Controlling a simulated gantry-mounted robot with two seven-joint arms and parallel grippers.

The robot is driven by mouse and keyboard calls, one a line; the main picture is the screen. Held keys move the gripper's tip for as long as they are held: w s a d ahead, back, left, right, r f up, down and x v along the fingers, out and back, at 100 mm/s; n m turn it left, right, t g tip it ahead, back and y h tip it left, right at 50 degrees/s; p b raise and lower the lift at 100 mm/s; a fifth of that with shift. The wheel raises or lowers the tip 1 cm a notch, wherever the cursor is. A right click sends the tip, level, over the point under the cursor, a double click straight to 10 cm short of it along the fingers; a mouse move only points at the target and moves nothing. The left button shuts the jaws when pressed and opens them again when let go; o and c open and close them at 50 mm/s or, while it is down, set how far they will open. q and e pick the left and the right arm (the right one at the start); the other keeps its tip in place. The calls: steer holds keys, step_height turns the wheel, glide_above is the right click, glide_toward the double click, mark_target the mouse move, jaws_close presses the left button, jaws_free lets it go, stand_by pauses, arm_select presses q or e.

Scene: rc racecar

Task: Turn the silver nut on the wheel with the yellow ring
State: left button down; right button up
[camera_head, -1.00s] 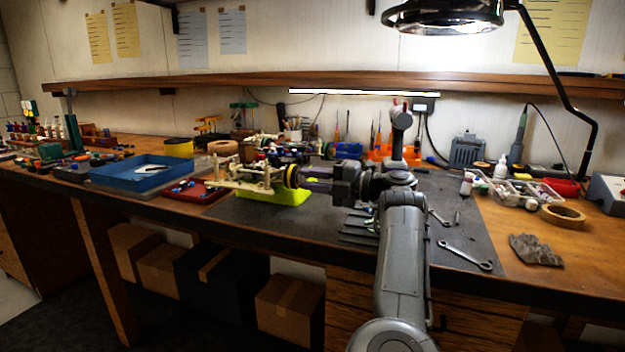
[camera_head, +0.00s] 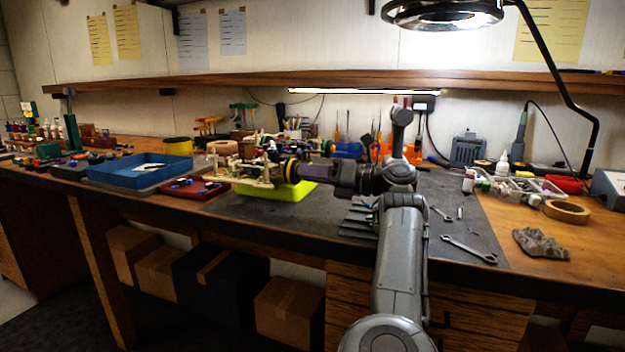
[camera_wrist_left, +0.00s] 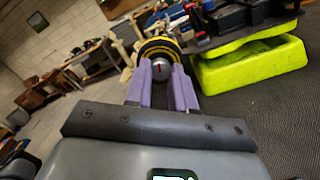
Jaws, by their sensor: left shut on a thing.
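The race car (camera_head: 255,165) rests on a lime-green stand (camera_head: 290,191), which also shows in the left wrist view (camera_wrist_left: 255,68). Its near wheel, black with a yellow ring (camera_head: 291,171), faces my left gripper (camera_head: 306,172). In the left wrist view the yellow-ringed wheel (camera_wrist_left: 158,48) is straight ahead, with the silver nut (camera_wrist_left: 161,69) at its centre showing a small red mark. My left gripper's purple fingers (camera_wrist_left: 162,85) are on both sides of the nut, shut on it. In the head view the nut is hidden by the fingers. My right gripper is not in view.
A red tray (camera_head: 190,188) and a blue bin (camera_head: 140,168) stand left of the car. Wrenches (camera_head: 468,250) lie on the dark mat right of my arm. A grey glove (camera_head: 540,243) and a tape roll (camera_head: 566,211) are farther right. A lamp (camera_head: 445,14) hangs above.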

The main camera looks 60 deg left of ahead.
arm_select(q)
steer(key=n+b, duration=0.1)
steer(key=n, duration=0.1)
steer(key=shift+n, duration=0.8)
steer(key=c, duration=0.9)
jaws_free()
steer(key=shift+d, duration=0.1)
